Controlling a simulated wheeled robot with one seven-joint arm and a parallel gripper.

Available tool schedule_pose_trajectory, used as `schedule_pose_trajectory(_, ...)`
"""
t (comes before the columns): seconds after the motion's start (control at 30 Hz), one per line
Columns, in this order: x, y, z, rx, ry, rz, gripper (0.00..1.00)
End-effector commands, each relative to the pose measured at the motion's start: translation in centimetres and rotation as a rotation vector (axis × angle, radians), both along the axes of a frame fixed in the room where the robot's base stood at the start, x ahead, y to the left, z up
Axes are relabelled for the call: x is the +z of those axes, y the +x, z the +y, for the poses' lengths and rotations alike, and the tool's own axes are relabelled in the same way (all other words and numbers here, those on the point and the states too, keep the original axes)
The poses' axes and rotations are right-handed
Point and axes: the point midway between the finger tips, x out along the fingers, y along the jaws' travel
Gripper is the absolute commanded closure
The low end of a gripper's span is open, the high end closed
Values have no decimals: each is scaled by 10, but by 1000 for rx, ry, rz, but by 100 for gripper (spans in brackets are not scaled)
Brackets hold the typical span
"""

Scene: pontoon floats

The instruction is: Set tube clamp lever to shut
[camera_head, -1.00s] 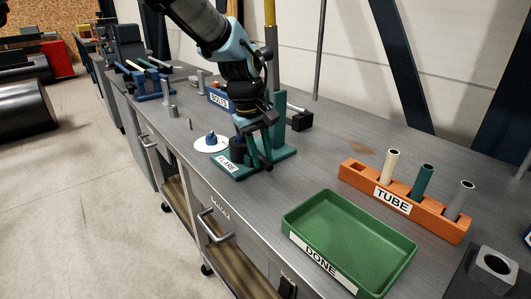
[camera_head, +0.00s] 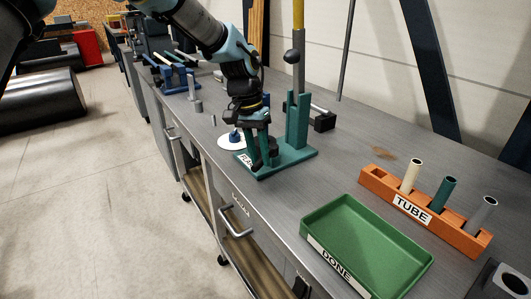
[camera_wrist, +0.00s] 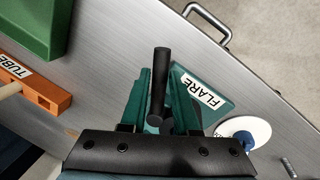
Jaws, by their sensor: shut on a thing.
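The flare fixture has a teal base (camera_head: 297,158) with a FLARE label and an upright teal post (camera_head: 297,120). It stands on the grey bench, and its labelled base also shows in the wrist view (camera_wrist: 212,92). My gripper (camera_head: 257,150) is low over the left part of the base. In the wrist view the black clamp lever (camera_wrist: 160,75) lies between the two teal fingers of my gripper (camera_wrist: 160,88), which are shut on it. The lever's pivot and the clamp's jaws are hidden behind the gripper.
A green DONE tray (camera_head: 368,240) and an orange TUBE rack (camera_head: 455,225) with three tubes stand to the right. A white disc with a blue piece (camera_head: 232,141) lies just left of the fixture. A ball-ended lever (camera_head: 292,57) rises by the post.

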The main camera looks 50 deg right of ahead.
Motion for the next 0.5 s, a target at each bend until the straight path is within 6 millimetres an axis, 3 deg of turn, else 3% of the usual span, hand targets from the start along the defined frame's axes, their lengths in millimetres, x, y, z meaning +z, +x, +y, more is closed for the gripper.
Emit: schedule_pose_trajectory(0.5, 1, 13, -1, -182, -2, 0, 100)
